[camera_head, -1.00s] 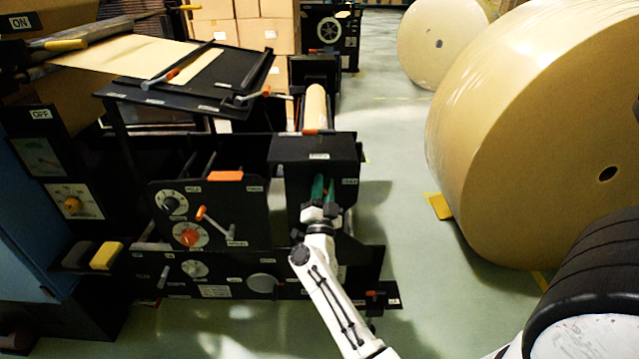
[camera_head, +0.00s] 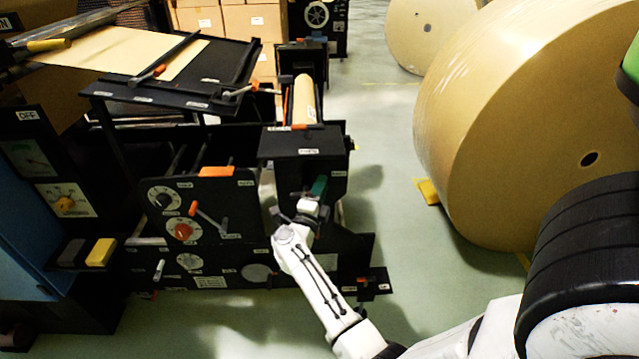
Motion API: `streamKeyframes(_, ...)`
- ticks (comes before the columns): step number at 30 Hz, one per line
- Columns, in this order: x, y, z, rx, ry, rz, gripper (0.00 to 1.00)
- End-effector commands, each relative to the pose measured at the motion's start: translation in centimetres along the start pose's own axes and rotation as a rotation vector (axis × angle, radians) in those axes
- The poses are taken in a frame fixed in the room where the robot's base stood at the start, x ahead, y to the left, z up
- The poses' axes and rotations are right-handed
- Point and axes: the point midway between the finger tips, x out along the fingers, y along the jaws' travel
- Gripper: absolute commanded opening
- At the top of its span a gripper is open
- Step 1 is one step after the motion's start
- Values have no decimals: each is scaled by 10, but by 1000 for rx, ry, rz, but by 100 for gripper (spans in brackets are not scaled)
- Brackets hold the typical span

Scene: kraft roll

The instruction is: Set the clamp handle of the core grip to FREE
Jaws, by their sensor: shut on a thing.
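The core grip appears as a black box (camera_head: 300,144) with small white labels, at the near end of the kraft roll shaft. The rest of the handle is hidden by the fingers and my wrist. The labels beside it are too small to read, so I cannot tell which setting the handle points to.
A dial panel with an orange-gripped lever (camera_head: 208,219) stands just left of my gripper. A black lower rail (camera_head: 215,275) runs below. A large kraft roll (camera_head: 510,130) and a yellow chock (camera_head: 428,191) stand right. Green floor between is clear.

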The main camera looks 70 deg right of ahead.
Motion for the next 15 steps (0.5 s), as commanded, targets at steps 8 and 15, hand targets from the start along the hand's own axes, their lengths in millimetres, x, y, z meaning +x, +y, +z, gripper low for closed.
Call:
streamKeyframes(8, -1, 5, -1, 88, 20, 40, 0)
streamKeyframes(15, -1, 7, -1, 111, 24, 50, 0)
